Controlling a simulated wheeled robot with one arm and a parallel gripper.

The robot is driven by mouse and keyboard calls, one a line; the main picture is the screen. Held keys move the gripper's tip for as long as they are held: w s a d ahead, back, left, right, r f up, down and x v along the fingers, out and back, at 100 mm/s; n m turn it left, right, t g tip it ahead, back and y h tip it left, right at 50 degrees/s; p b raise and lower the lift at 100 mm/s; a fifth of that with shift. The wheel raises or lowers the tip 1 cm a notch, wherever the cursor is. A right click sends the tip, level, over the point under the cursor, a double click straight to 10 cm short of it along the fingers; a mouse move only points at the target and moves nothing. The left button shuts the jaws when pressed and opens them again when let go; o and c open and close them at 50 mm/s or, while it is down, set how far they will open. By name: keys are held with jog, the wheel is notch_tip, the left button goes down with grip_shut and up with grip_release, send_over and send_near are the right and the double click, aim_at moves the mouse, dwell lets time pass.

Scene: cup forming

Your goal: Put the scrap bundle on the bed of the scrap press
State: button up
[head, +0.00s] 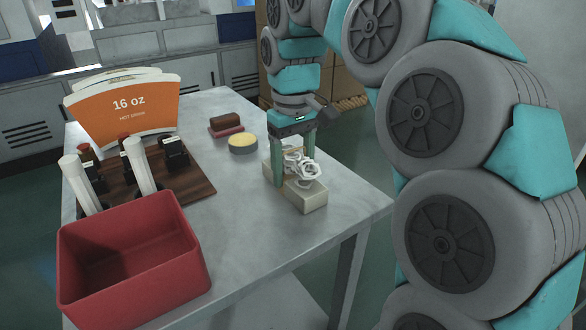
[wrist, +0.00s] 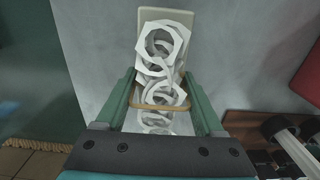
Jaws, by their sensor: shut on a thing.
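The scrap bundle (head: 304,170) is a cluster of white paper rings with a tan band around it, at the right part of the metal table. It also shows in the wrist view (wrist: 160,50), between the green fingers. My gripper (head: 293,172) points down and is shut on the bundle, one finger on each side. A cream block (head: 306,198) lies directly under the bundle; I cannot tell whether they touch. I cannot make out a scrap press in either view.
On the metal table (head: 250,265) stand a red bin (head: 135,260), a wooden board (head: 190,185) with black-and-white tools, orange "16 oz" cup blanks (head: 130,105), a yellow-topped round tin (head: 243,144) and a brown-and-pink block (head: 226,125). The table's right edge is close to the cream block.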

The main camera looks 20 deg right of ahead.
aim_at(293, 173)
grip_shut()
jog(key=shift+r, duration=0.1)
jog(key=shift+w+r, duration=0.1)
jog(key=shift+r, duration=1.6)
jog(key=s+r+b, duration=0.1)
jog(key=s+b, duration=0.1)
jog(key=s, duration=1.4)
jog(key=shift+s+d+r, duration=0.15)
jog(key=shift+d+r, duration=0.05)
jog(key=shift+d, duration=0.05)
